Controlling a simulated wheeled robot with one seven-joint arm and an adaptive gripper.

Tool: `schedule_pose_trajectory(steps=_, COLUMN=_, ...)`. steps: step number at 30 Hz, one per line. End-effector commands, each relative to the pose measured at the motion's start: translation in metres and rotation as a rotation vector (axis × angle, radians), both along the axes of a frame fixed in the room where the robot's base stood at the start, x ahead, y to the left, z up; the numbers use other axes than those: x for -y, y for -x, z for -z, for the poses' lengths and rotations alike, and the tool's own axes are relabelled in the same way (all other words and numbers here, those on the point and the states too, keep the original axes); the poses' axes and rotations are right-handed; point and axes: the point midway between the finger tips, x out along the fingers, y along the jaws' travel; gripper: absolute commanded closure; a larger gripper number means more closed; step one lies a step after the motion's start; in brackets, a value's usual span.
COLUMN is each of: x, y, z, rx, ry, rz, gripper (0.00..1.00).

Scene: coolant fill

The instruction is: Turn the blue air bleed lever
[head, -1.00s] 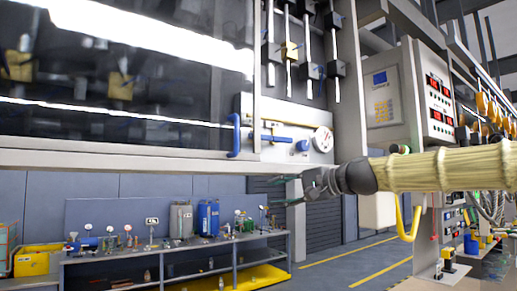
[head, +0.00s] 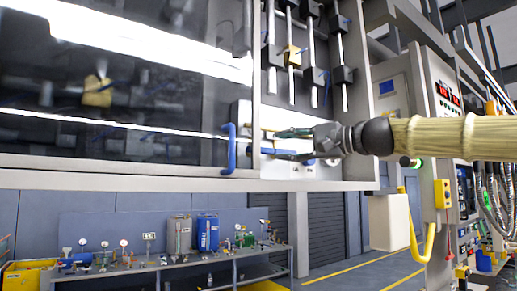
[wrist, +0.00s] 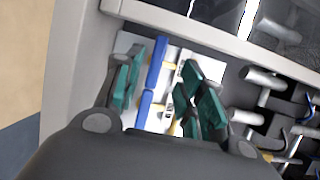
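A blue lever (wrist: 157,61) lies on a white panel (wrist: 124,42) in the wrist view, between the two green fingers of my gripper (wrist: 163,66). A second blue piece (wrist: 145,108) lies in line with it, nearer my palm; I cannot tell whether it is part of the same lever. The fingers are apart, with gaps between them and the blue bar. In the head view my gripper (head: 279,143) is in front of the white panel (head: 242,112), and its fingers and body hide most of the lever.
A blue upright handle (head: 230,150) is just left of the fingertips, by the dark glass. Black-and-silver rods (head: 314,85) hang above. A grey frame rail (head: 130,180) runs below the panel. A workbench (head: 170,264) stands further back.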

Motion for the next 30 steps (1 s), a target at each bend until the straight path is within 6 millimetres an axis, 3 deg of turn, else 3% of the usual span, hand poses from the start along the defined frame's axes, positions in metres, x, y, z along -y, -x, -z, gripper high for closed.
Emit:
schedule_pose_trajectory(steps=16, x=-0.064, y=-0.042, z=-0.002, rx=-0.002, ry=0.000, rz=0.004, gripper=0.61)
schedule_pose_trajectory(steps=30, x=-0.076, y=-0.049, z=0.001, rx=-0.002, ry=0.000, rz=0.003, gripper=0.61)
